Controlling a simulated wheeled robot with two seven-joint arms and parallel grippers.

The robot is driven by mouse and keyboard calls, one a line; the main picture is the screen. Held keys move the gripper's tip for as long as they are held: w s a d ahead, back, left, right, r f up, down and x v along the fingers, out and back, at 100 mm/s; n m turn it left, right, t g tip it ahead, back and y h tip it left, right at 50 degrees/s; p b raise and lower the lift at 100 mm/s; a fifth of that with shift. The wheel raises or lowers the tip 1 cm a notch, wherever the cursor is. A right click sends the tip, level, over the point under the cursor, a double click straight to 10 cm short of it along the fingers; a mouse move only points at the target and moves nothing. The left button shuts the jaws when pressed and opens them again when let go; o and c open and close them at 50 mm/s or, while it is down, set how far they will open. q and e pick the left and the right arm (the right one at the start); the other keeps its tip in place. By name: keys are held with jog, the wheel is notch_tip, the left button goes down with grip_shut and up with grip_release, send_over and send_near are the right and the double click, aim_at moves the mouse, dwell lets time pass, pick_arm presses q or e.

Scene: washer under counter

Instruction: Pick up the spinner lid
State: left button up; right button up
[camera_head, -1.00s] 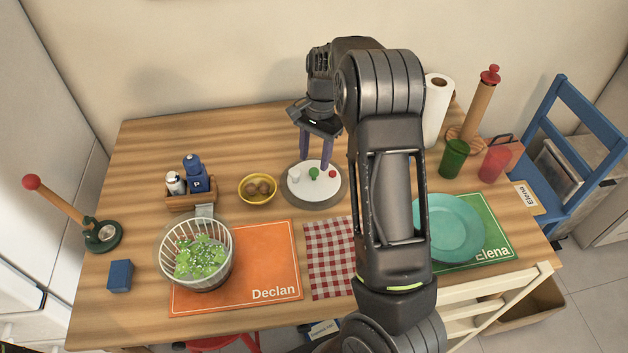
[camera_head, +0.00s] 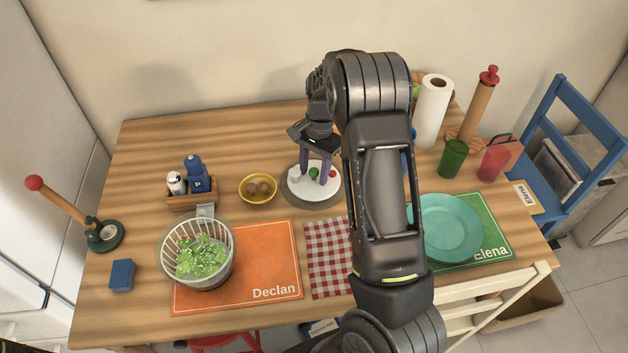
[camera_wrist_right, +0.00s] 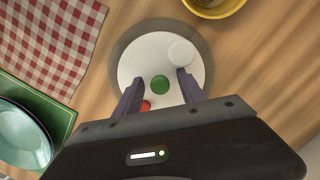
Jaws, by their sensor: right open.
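The spinner lid (camera_head: 300,192) is a round white disc with a grey rim, lying on the table behind the checked cloth. It has a green knob (camera_head: 314,173) near its middle, a red knob and a white round piece on top. In the right wrist view the lid (camera_wrist_right: 135,72) shows its green knob (camera_wrist_right: 160,85) between the fingers, a little ahead of their tips. My right gripper (camera_head: 316,178) is open and points down over the lid, its two purple fingers on either side of the green knob. Whether the fingertips touch the lid is unclear. My left gripper is not in view.
The spinner bowl with greens (camera_head: 160,260) stands front left, partly over the orange Declan mat (camera_head: 270,270). A yellow bowl (camera_head: 243,197) sits close to the lid's left. A red checked cloth (camera_head: 325,260) lies in front. A teal plate (camera_head: 450,225) is at right.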

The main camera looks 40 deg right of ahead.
aim_at(314, 170)
grip_shut()
dwell(0.3)
jog(key=shift+r, duration=0.15)
dwell(0.3)
notch_tip(314, 170, up, 10)
jog(key=shift+f+b, duration=0.1)
jog(key=shift+b, duration=0.3)
dwell(0.6)
